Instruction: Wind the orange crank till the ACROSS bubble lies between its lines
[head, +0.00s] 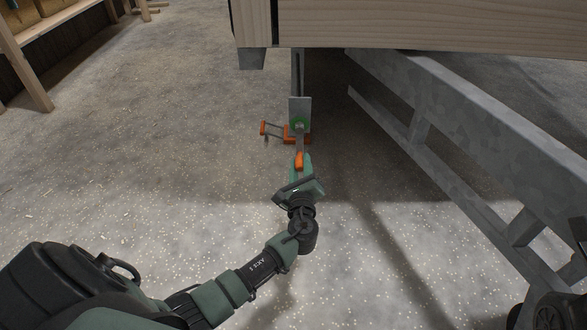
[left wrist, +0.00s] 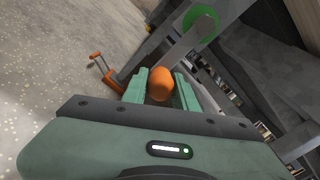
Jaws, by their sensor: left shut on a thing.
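An orange crank handle (head: 299,160) hangs at the end of a grey arm that runs up to a green hub on a metal plate (head: 300,106) under the trailer. In the left wrist view the orange crank handle (left wrist: 160,84) sits between the green fingers. My left gripper (head: 301,166) is shut on the crank handle, and its wrist camera shows both fingers (left wrist: 160,90) beside the handle. The ACROSS bubble is not visible in either view. My right gripper is not in view.
A second orange-handled part (head: 270,130) sits just left of the plate. A grey metal trailer frame (head: 470,150) runs down the right side, and a wooden wall (head: 420,25) overhangs above. A wooden bench (head: 45,45) stands far left.

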